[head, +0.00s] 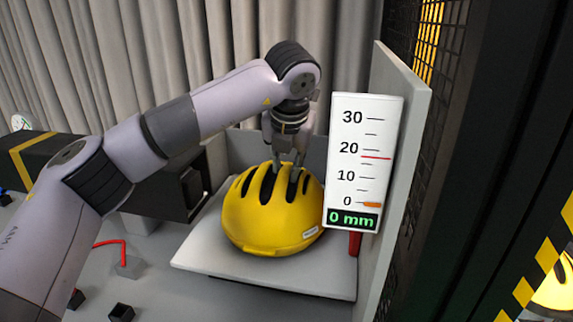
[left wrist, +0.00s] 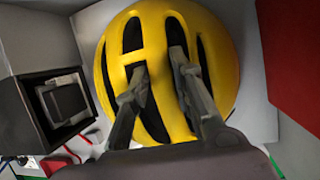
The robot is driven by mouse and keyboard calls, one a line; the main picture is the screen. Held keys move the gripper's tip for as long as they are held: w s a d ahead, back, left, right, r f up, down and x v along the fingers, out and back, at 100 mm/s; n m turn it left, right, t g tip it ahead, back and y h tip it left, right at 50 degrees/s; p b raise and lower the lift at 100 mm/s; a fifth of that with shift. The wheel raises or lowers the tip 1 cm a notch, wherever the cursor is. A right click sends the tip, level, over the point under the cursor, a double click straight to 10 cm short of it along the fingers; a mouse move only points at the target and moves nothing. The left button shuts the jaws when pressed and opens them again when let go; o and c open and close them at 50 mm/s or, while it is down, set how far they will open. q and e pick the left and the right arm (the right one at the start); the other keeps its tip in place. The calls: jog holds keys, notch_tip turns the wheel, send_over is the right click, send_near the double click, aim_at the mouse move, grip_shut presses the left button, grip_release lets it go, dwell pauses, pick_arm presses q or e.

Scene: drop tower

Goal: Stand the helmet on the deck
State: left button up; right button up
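The yellow helmet (head: 270,225) sits dome up on the pale deck (head: 205,262), with dark vents along its top. My left gripper (head: 287,168) points down onto the dome. Its fingers are apart, with tips at the vents and a yellow rib between them. The left wrist view shows the helmet (left wrist: 215,40) filling the middle, with the left gripper's fingers (left wrist: 158,65) over it. I cannot tell whether they press on the rib or only stand around it. The helmet's underside is hidden. My right gripper is not in view.
A white gauge (head: 364,160) reads 0 mm, close to the helmet's right side. A grey wall panel (head: 408,100) stands behind the gauge. A black box (head: 182,190) is at the deck's left. Small black blocks (head: 121,312) lie at the lower left.

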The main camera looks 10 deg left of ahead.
pick_arm(q)
jog(key=o, duration=0.4)
jog(key=shift+o, duration=0.2)
jog(key=v, duration=1.2)
jog(key=shift+f, duration=0.1)
